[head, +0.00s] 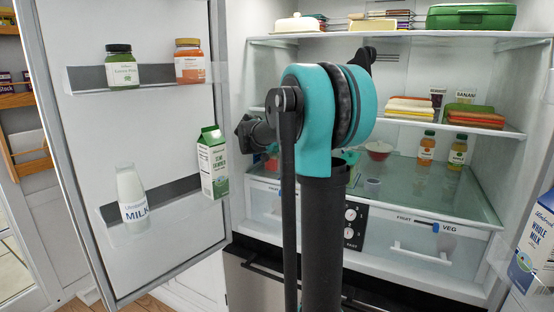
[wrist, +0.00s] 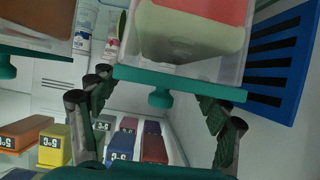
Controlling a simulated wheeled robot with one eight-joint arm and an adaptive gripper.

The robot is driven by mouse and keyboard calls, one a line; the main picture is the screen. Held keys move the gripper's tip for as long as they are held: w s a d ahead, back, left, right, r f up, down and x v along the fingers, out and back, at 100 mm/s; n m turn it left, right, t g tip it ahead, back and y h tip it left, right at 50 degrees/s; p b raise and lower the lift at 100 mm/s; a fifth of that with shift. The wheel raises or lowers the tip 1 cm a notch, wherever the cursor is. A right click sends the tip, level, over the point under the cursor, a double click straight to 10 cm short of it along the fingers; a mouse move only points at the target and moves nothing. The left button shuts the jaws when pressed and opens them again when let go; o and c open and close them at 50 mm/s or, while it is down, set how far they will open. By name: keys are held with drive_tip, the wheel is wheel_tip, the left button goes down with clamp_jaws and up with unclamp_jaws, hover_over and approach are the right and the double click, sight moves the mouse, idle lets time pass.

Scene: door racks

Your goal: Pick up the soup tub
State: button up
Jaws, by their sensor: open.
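A clear tub (wrist: 190,45) with pale and red contents and a teal lid fills the upper middle of the wrist view. It may be the soup tub; I see no readable label on it. My gripper (wrist: 158,112) is open, with dark, green-padded fingers to the left and right below the tub. In the head view my arm stands in front of the open fridge and hides the gripper's fingers and the tub.
A brown container (wrist: 38,25) with a teal knob is at the upper left of the wrist view, and a blue slotted rack (wrist: 285,55) at right. The open door (head: 140,150) bears a milk bottle (head: 130,195) and a carton (head: 213,165). A glass shelf (head: 420,190) has free room.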

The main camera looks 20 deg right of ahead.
drive_tip(key=shift+w+d+f, duration=0.2)
drive_tip(key=shift+w+d, duration=0.05)
drive_tip(key=shift+d, duration=0.05)
drive_tip(key=c, duration=1.6)
drive_tip(key=shift+r, duration=0.1)
drive_tip(key=shift+c, duration=0.2)
